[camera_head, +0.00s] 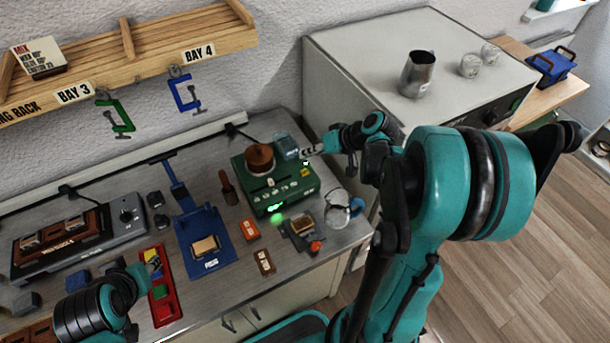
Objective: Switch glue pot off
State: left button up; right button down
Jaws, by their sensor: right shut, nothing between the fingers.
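The glue pot is a green box (268,199) with a brown round pot (260,157) on top, standing towards the back of the metal bench. A green light (277,218) glows at its front edge; small controls on its front are too small to read. My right gripper (306,153) is shut and empty, at the box's right rear side, close to a bluish clear block or jar (286,146). I cannot tell whether it touches anything. My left gripper (152,264) is low over the red tray (167,306) at the left; its fingers are too small to judge.
A blue press (208,245) stands left of the glue pot. A glass jug (337,208), an orange box (249,230) and small parts lie around its front. A grey cabinet (350,45) with a metal pitcher (417,74) stands behind right. A wooden shelf (150,42) hangs above.

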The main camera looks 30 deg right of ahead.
aim_at(302, 173)
jog(key=shift+f+b, duration=1.85)
jog(key=shift+f, duration=0.8)
jog(key=shift+f+b, duration=0.4)
jog(key=shift+f, duration=0.05)
jog(key=shift+s+a+f+b, duration=0.25)
jog(key=shift+s+f+b, duration=0.1)
jog(key=shift+f+b, duration=0.35)
jog(key=shift+r, duration=0.2)
jog(key=shift+w+r+p, duration=0.15)
jog(key=shift+r+p, duration=0.05)
jog(key=shift+p, duration=0.15)
jog(key=shift+d+r, duration=0.1)
